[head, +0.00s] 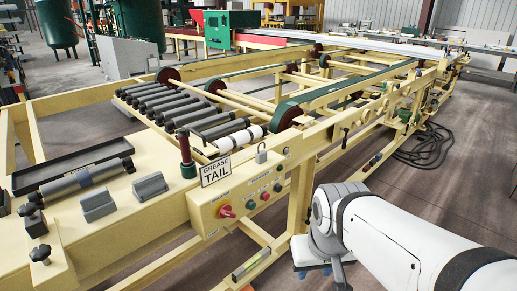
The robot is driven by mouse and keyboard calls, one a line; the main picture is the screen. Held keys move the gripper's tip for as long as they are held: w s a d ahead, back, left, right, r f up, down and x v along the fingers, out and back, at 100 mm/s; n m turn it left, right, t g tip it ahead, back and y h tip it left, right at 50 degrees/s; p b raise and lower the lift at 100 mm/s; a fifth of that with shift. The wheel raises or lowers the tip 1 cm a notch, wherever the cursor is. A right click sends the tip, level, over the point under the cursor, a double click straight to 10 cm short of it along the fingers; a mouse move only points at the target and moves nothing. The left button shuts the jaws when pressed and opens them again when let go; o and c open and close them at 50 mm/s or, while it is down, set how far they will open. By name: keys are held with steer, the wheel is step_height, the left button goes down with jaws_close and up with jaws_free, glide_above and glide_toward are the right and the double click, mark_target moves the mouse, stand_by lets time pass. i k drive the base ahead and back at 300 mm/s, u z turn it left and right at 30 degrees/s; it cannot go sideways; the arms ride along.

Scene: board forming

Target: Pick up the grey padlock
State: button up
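A small grey padlock (262,156) with a shackle on top is at the yellow frame's edge, just above the control panel and right of the "GREASE TAIL" sign. My white arm comes in from the lower right. My gripper (314,271) points down below and right of the padlock, well apart from it. Small blue parts show at its lower end. The arm's wrist hides much of the gripper, so I cannot tell its opening or whether it holds anything.
The control panel (240,205) has a red knob and several buttons. The "GREASE TAIL" sign (216,171) stands close left of the padlock. Black rollers (180,108) lie behind it. Grey blocks (150,187) sit at left. Open floor (440,200) lies at right, with a coiled black cable.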

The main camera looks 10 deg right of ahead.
mark_target(261, 157)
steer(key=u, duration=0.15)
steer(key=i, duration=0.9)
steer(key=z, duration=0.05)
